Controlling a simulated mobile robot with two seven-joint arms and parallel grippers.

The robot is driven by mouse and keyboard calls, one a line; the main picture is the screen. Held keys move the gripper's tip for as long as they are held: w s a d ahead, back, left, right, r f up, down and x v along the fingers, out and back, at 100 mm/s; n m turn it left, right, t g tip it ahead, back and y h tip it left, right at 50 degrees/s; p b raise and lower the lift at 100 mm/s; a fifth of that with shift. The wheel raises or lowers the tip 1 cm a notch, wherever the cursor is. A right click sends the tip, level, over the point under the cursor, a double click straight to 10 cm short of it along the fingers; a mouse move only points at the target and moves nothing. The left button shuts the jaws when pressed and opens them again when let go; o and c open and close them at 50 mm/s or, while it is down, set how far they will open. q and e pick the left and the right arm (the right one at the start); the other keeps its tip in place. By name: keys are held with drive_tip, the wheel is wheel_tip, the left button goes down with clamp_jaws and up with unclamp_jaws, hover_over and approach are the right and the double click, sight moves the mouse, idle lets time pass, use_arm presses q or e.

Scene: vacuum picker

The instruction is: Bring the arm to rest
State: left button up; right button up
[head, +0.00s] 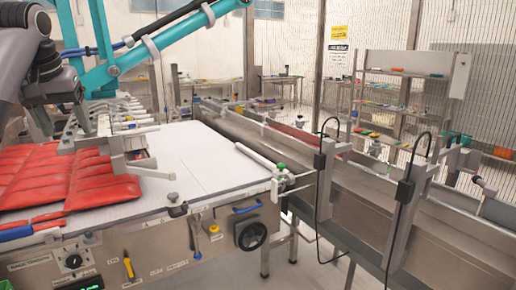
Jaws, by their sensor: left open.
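My left arm comes in at the top left, dark grey and black. Its gripper (60,112) points down above the far left part of the packing table, and it is open with nothing seen between the fingers. Part of it blends with the machine parts behind it. Red packs (60,180) lie in rows on the table's left side, below and nearer than the gripper. A metal picker head (128,150) with several fittings stands over the right edge of the packs, under a teal machine arm (165,42). My right gripper is not in view.
The white table top (195,155) is bare right of the packs. A control panel with a black handwheel (250,235) is on its front. A long steel conveyor trough (400,215) runs along the right. Shelves (405,95) with colourful items stand behind a mesh fence.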

use_arm(q)
drive_tip(key=w+d+f+m+t, duration=0.1)
drive_tip(key=w+d+f, duration=0.15)
drive_tip(key=f, duration=0.85)
drive_tip(key=w+d+f+m, duration=0.2)
drive_tip(key=d+f, duration=0.1)
drive_tip(key=f, duration=0.9)
drive_tip(key=s+d+f+m+t, duration=0.1)
drive_tip(key=s+d+f, duration=0.1)
drive_tip(key=f, duration=0.7)
drive_tip(key=s+d+f+m+t, duration=0.1)
drive_tip(key=s+d+f, duration=0.2)
drive_tip(key=f, duration=0.6)
drive_tip(key=s+d+f+t+h, duration=0.1)
drive_tip(key=s+d+f, duration=0.2)
drive_tip(key=s+f, duration=0.4)
drive_tip(key=s+d+f+t+h, duration=0.1)
drive_tip(key=s+d+f+h, duration=0.1)
drive_tip(key=s+f, duration=0.45)
drive_tip(key=s+d+r, duration=0.1)
drive_tip(key=s, duration=0.7)
drive_tip(key=s+d+m+t, duration=0.1)
drive_tip(key=s, duration=0.8)
drive_tip(key=shift+d+r+h, duration=0.3)
drive_tip(key=shift+d+r, duration=0.05)
drive_tip(key=shift+d, duration=0.05)
